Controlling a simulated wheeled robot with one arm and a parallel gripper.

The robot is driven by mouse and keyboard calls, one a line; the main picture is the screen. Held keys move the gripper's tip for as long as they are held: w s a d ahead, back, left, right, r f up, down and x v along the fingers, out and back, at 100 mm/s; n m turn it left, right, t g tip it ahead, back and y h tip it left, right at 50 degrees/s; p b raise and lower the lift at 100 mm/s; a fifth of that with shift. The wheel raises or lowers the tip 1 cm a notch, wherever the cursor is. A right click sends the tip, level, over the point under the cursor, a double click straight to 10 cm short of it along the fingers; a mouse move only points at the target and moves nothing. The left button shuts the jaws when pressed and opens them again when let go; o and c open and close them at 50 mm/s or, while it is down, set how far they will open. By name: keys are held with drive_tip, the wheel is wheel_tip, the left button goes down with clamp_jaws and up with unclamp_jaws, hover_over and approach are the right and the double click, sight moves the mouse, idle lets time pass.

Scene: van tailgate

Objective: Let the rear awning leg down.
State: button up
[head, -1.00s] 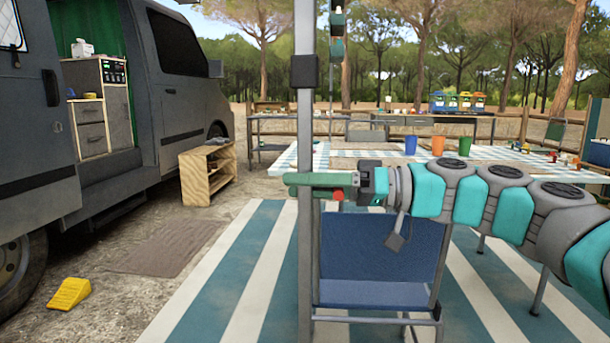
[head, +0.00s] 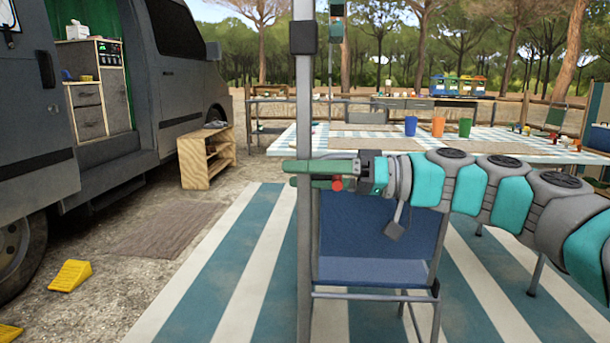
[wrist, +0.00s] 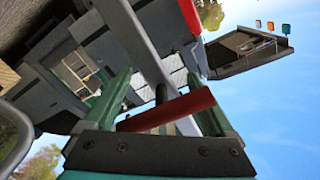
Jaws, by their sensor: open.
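The grey awning leg (head: 304,250) stands upright left of centre in the head view, with a black collar (head: 303,38) high on it. In the wrist view the leg (wrist: 140,40) runs diagonally behind the fingers. My gripper (head: 291,174) is open at the leg, its two green fingers level and reaching left across it. A red lever (wrist: 175,110) lies crosswise between the fingers in the wrist view; a red end of it (head: 337,184) shows by the lower finger in the head view. I cannot tell whether the fingers touch it. The foot of the leg is out of view.
A blue folding chair (head: 375,240) stands close behind the leg, under my arm. The grey van (head: 180,90) is at left, with a wooden shelf (head: 195,165) beside it. A table with cups (head: 290,140) is behind. The striped mat (head: 270,300) is clear left of the leg.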

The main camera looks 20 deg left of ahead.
drive_tip(key=v, duration=0.7)
drive_tip(key=shift+d+p, duration=0.3)
drive_tip(key=shift+d, duration=0.05)
drive_tip(key=shift+w, duration=0.1)
drive_tip(key=s+f+m+t+h+p, duration=0.1)
drive_tip(key=s+f+m+h+p, duration=0.2)
drive_tip(key=s, duration=0.4)
drive_tip(key=s+f+m+t+h+p, duration=0.1)
drive_tip(key=s+f+h+p, duration=0.1)
drive_tip(key=s+f+h, duration=0.4)
drive_tip(key=s+d+f+m+h+p, duration=0.1)
drive_tip(key=s+d+f+m+h, duration=0.2)
drive_tip(key=s+d+f, duration=0.2)
drive_tip(key=s+d+f+m+h+p, duration=0.2)
drive_tip(key=s+d+f, duration=0.3)
drive_tip(key=d, duration=0.6)
drive_tip(key=s+d+f+m+h+p, duration=0.2)
drive_tip(key=s+d+f+m, duration=0.3)
drive_tip(key=d, duration=0.4)
drive_tip(key=shift+f+h, duration=0.6)
drive_tip(key=shift+h, duration=0.2)
